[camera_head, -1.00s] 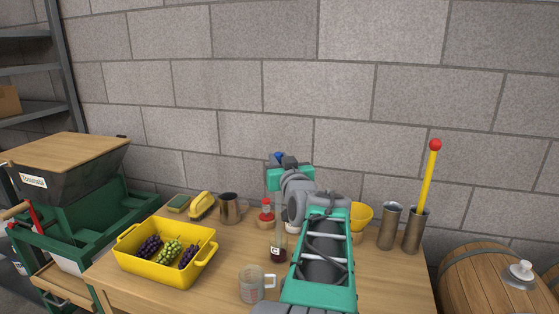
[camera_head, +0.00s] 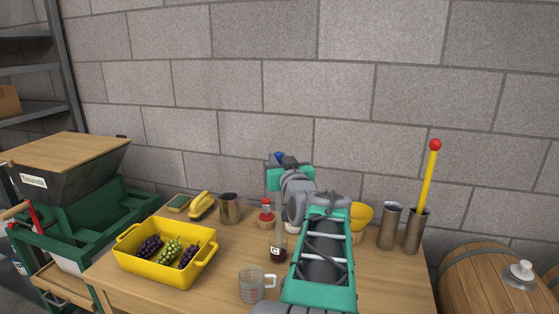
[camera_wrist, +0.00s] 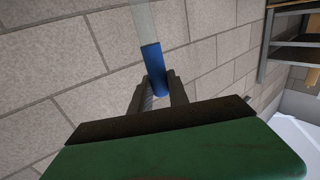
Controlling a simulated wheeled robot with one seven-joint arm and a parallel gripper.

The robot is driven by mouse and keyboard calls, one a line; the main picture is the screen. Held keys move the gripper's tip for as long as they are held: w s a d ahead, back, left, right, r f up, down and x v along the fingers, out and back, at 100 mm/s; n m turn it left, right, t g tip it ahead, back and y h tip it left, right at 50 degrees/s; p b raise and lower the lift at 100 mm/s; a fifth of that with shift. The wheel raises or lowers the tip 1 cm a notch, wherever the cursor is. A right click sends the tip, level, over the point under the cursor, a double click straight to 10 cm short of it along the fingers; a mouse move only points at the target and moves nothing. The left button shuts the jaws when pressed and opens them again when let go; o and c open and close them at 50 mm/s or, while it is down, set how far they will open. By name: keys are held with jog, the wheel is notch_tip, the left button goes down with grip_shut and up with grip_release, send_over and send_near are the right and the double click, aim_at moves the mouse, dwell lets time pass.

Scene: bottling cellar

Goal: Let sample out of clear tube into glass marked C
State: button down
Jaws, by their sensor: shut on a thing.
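My gripper (camera_wrist: 159,90) is shut on the blue end (camera_wrist: 154,66) of the clear tube (camera_wrist: 143,20) in the wrist view. In the head view this blue end (camera_head: 279,157) shows at the top of my raised arm. The tube's clear body is hard to make out there. The glass marked C (camera_head: 277,245) stands upright on the table, below and slightly left of my wrist, with dark red liquid at its bottom. I cannot tell whether the tube's lower end is inside the glass or above it.
A measuring jug (camera_head: 251,285) stands in front of the glass, and a red-topped bottle (camera_head: 266,213) behind it. A yellow tub (camera_head: 140,262) of grapes and a metal mug (camera_head: 230,208) are left. A yellow funnel (camera_head: 362,214) and metal cylinders (camera_head: 389,227) are right.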

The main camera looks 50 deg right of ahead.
jog(key=shift+f, duration=0.1)
notch_tip(320, 180, up, 12)
jog(key=p, duration=0.4)
jog(key=shift+r, duration=0.25)
dwell(0.4)
